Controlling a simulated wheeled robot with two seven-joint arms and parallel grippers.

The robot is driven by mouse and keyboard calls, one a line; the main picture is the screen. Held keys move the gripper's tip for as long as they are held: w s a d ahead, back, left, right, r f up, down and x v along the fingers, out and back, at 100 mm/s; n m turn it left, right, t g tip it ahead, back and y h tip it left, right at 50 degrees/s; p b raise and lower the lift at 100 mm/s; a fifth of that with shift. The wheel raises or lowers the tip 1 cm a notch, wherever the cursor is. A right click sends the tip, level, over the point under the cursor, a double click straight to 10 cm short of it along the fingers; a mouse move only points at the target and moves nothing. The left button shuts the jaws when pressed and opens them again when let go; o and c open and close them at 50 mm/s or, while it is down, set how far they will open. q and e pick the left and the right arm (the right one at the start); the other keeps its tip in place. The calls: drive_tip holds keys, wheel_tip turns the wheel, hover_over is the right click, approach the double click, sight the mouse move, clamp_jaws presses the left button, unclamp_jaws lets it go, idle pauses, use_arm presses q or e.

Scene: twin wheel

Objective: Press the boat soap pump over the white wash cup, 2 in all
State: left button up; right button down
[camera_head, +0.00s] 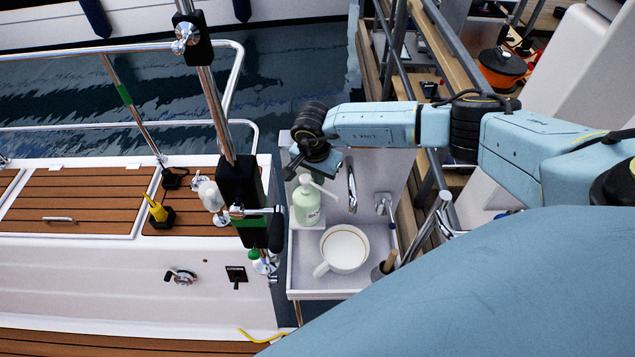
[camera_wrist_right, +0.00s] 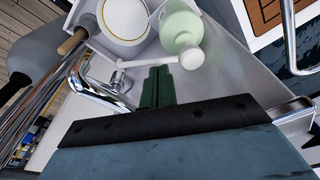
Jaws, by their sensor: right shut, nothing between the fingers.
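The soap pump is a pale green bottle (camera_head: 308,208) with a white head and spout, standing upright in the white basin tray. In the right wrist view its bottle (camera_wrist_right: 180,28) and white pump head (camera_wrist_right: 191,58) show, with the spout pointing left. The white wash cup (camera_head: 344,249) stands beside it, handle to the lower left; it also shows in the right wrist view (camera_wrist_right: 122,20). My right gripper (camera_head: 308,171) is shut and empty, close to the pump head. Its green fingers (camera_wrist_right: 159,72) are beside the head and spout; contact cannot be told. My left gripper is not in view.
A chrome tap (camera_head: 352,188) rises behind the cup. A holder with a wooden handle (camera_head: 388,262) stands right of the cup. The basin tray's front rim (camera_head: 325,294) is near. A boat rail post with a black clamp (camera_head: 240,190) stands left of the pump.

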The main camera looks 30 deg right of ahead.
wheel_tip(320, 180, up, 6)
drive_tip(key=p, duration=0.3)
drive_tip(key=shift+r+p, duration=0.15)
drive_tip(key=shift+p, duration=0.25)
